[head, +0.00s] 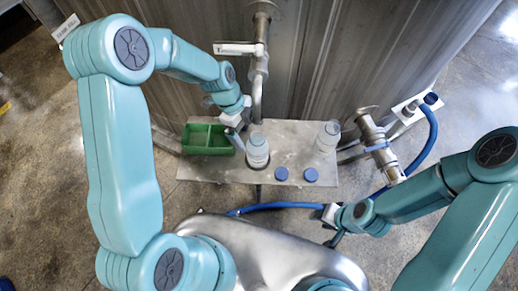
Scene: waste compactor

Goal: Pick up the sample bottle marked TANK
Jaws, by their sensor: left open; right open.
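Two clear sample bottles stand upright on a grey metal shelf (222,172) in the head view. One bottle (257,153) is near the middle, and the other bottle (328,137) is at the back right. No marking is readable on either, so I cannot tell which is TANK. My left gripper (240,129) is open just behind and left of the middle bottle. Whether a finger touches it, I cannot tell. My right gripper (334,226) is open and empty, in front of the shelf and low at right, far from both bottles.
Two blue caps, a left one (281,174) and a right one (311,174), lie at the shelf's front edge. A green divided tray (207,139) sits at left. A pipe with a valve (259,70) rises behind. A blue hose (427,137) and metal fitting (378,146) are at right.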

